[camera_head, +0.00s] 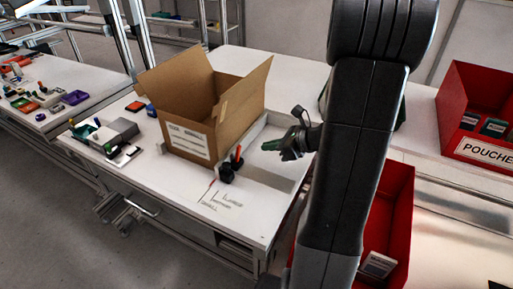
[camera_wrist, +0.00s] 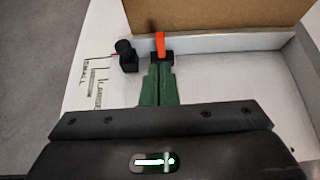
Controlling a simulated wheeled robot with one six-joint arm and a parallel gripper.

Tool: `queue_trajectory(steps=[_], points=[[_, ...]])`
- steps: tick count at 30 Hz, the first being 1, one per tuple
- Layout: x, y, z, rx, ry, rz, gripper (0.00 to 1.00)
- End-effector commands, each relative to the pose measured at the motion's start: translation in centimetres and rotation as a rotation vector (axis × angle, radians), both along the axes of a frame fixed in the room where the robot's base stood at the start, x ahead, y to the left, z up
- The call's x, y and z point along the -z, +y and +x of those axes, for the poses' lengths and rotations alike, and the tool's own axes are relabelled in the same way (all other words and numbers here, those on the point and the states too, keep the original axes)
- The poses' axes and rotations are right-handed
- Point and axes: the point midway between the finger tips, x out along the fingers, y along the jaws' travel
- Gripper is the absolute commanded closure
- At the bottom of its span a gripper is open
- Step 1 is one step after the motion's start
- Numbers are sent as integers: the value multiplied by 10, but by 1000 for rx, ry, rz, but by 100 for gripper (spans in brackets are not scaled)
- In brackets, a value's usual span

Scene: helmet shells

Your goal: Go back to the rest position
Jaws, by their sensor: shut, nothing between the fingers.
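My gripper (camera_head: 283,146) is above the right part of the white table (camera_head: 140,168), right of the open cardboard box. Its green fingers are shut with nothing between them; they also show in the wrist view (camera_wrist: 158,72). My dark arm hides part of the table's right side and the wall behind. In the wrist view the fingertips point toward a small black holder with an orange item (camera_wrist: 160,46), but I cannot tell the height between them.
An open cardboard box (camera_head: 184,115) stands on the table. A black holder (camera_head: 228,172) with pens sits before it. A red bin (camera_head: 398,205) is at the right, and a red POUCHES bin (camera_head: 459,119) stands farther right. Small items (camera_head: 112,135) lie at the table's left.

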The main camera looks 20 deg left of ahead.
Motion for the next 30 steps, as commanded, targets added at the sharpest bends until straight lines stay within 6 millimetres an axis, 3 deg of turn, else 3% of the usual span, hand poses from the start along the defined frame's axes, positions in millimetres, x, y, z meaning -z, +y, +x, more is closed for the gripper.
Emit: queue_trajectory(steps=[6, 12, 23, 30], points=[[-21, -28, -1, 3, -1, -1, 100], [-26, -36, -2, 1, 1, -2, 100], [-24, -34, -2, 1, 2, -2, 100], [-5, -9, -1, -2, 5, -2, 100]])
